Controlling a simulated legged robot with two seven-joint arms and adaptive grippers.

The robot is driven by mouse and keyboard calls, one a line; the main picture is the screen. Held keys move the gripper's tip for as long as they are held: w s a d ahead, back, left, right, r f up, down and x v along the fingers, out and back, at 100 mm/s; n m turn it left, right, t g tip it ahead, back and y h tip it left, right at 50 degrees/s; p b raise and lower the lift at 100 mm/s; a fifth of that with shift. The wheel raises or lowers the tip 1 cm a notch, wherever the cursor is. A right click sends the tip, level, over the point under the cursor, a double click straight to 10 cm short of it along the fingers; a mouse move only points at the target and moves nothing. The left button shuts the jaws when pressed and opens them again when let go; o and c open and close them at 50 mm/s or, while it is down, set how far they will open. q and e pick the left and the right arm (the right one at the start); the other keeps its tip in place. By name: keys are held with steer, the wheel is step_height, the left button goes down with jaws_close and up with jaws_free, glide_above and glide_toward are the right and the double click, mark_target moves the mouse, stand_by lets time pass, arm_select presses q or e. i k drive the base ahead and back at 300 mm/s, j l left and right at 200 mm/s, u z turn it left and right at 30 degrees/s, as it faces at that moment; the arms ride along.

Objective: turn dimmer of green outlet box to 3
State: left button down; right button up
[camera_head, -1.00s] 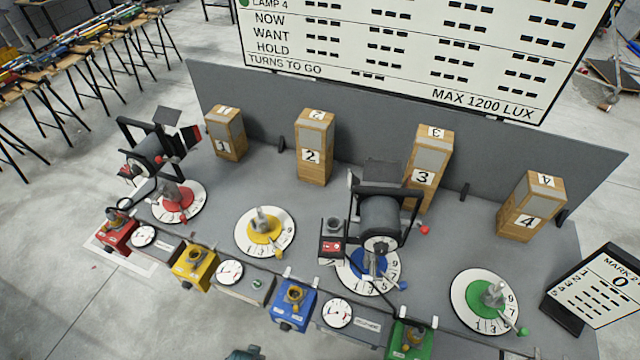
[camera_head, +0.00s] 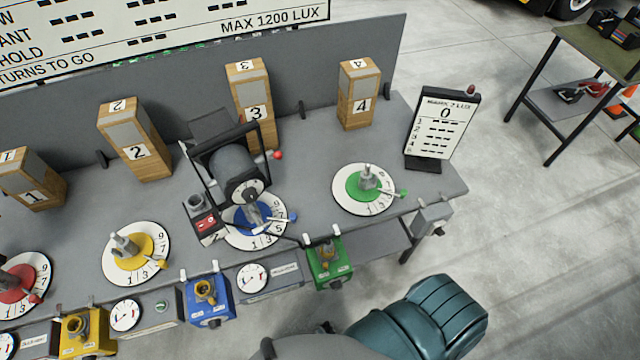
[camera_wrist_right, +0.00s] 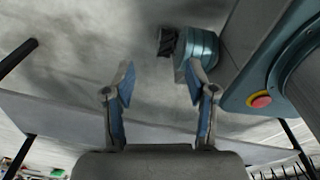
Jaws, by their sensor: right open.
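In the right wrist view my right gripper (camera_wrist_right: 161,84) is open and empty, with blue-padded fingers apart, over the floor and away from the box. My own teal arm parts show at the bottom of the head view. My left gripper is not in view.
A blue box (camera_head: 207,297) and a yellow box (camera_head: 85,333) hang along the same edge. A black lamp (camera_head: 232,170) stands over the blue dial. A score sign (camera_head: 443,125) stands at the table's right end.

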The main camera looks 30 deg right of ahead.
mark_target(335, 285)
steer(key=k+z, duration=0.2)
steer(key=z, duration=0.25)
steer(key=k+l+z, duration=0.15)
steer(key=z, duration=0.3)
steer(key=k+l, duration=0.1)
steer(key=k, duration=0.2)
